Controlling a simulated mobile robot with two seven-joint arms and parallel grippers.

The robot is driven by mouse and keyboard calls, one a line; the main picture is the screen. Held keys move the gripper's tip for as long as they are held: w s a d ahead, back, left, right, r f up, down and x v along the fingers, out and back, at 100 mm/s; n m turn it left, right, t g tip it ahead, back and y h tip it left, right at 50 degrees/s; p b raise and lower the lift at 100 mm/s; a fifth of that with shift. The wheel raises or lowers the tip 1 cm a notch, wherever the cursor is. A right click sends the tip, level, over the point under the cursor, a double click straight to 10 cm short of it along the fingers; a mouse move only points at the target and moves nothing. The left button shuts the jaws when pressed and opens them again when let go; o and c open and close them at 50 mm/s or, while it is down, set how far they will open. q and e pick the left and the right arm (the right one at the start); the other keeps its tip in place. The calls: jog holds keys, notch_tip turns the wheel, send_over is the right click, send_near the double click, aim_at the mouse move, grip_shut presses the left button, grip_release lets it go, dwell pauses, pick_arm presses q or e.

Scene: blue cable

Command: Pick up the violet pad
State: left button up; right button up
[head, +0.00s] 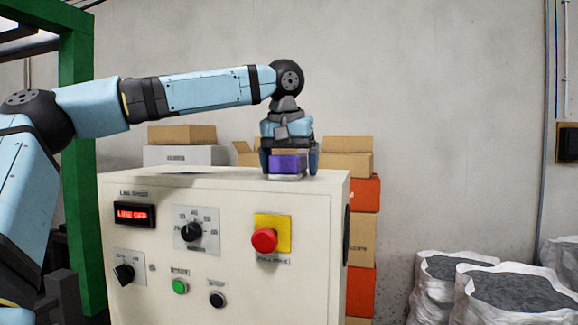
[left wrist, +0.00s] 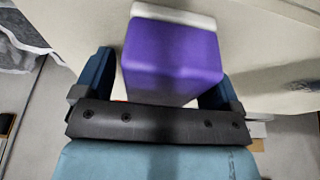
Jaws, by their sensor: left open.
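The violet pad (head: 286,163) is a small block on top of the cream control cabinet (head: 200,261), near its right end, with a whitish layer (head: 285,177) under it. My left gripper (head: 289,170) points down over the pad with one finger on each side. In the left wrist view the pad (left wrist: 172,58) sits between the two blue fingers of the gripper (left wrist: 160,88). The fingers are open, with a visible gap at the pad's left side. Whether the right finger touches the pad is hard to tell. My right gripper is not in view.
The cabinet front carries a red button (head: 264,240) on a yellow plate, a dial (head: 192,232) and a red display (head: 135,214). Cardboard boxes (head: 347,163) are stacked behind the cabinet. White sacks (head: 512,293) stand at right. A green post (head: 77,150) rises at left.

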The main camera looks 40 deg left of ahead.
pick_arm(q)
jog(key=shift+w+f, duration=0.1)
jog(key=shift+c, duration=0.4)
jog(key=c, duration=1)
jog(key=shift+a+r, duration=0.1)
jog(key=shift+r, duration=0.4)
notch_tip(320, 180, up, 19)
jog(key=shift+r, duration=0.1)
